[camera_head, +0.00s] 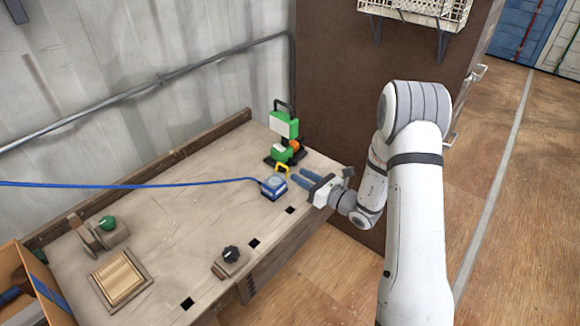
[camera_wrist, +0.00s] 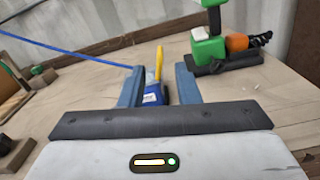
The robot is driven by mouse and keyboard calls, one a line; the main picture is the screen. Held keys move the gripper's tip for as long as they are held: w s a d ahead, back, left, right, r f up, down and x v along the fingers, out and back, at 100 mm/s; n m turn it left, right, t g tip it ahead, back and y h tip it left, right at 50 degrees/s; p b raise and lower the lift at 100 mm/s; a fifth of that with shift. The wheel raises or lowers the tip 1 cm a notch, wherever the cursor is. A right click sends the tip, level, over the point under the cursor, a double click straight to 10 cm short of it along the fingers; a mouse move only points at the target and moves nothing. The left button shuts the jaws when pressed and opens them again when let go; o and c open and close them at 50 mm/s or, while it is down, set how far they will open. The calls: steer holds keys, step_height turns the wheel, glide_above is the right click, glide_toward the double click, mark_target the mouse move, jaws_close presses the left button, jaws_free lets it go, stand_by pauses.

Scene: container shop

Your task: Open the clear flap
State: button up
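No clear flap can be made out in either view. A small blue box (camera_head: 274,187) with a pale top and a yellow handle (camera_head: 283,170) sits near the bench's front edge, with a blue cable running left from it. The box also shows in the wrist view (camera_wrist: 154,96), with its yellow handle (camera_wrist: 159,63) upright. My gripper (camera_head: 295,176) is open, its two blue fingers apart and pointing at the box from the right. In the wrist view the box and handle appear between the fingers (camera_wrist: 159,67). Contact cannot be told.
A green device (camera_head: 285,125) with an orange part stands just behind the box. A green knob (camera_head: 107,223), a wooden block (camera_head: 118,279) and a black knob (camera_head: 231,254) are farther left on the bench (camera_head: 180,215). A brown panel (camera_head: 375,90) rises behind my arm.

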mark_target(284, 166)
steer(key=p+x, duration=0.1)
steer(key=x, duration=0.6)
steer(key=shift+w+a, duration=0.15)
steer(key=shift+a, duration=0.1)
jaws_close()
